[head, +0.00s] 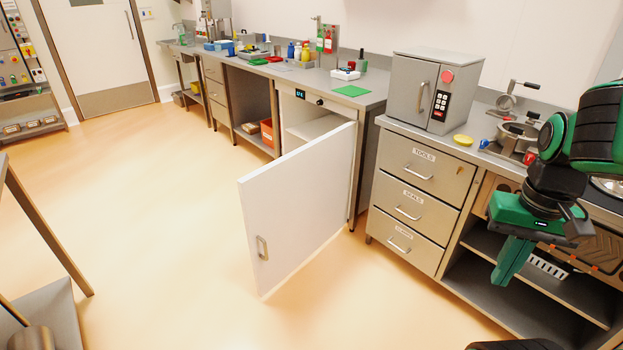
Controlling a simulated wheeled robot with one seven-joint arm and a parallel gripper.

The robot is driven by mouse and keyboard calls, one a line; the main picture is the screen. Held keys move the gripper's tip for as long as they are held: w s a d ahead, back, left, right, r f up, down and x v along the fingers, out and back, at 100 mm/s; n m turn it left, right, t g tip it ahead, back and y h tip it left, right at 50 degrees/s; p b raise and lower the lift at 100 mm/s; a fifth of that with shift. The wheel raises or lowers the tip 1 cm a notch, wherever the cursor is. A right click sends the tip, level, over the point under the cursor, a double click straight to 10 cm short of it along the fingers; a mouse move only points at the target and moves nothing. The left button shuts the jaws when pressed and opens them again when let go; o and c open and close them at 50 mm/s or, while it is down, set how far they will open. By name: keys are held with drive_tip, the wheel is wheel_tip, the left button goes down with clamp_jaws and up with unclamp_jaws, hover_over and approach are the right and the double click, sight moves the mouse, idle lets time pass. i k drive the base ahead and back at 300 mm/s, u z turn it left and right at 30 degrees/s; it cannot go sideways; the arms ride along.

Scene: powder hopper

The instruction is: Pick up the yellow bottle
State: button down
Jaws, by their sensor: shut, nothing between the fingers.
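A small yellow bottle (298,52) appears to stand among blue bottles (291,50) at the back of the far counter, against the wall. It is small in the head view, so its details are hard to make out. My gripper (508,268) is at the right, with green fingers pointing down and shut, holding nothing. It hangs in front of the near counter's open shelves, far from the bottle.
A white cabinet door (300,210) stands wide open into the floor space between my gripper and the far counter. A grey drawer unit (415,195) carries a grey oven-like box (432,90) and a yellow round item (463,140). The floor (150,200) at left is clear.

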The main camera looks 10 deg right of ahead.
sight(306, 55)
drive_tip(key=k, duration=0.5)
drive_tip(key=u, duration=0.95)
drive_tip(key=i, duration=3.95)
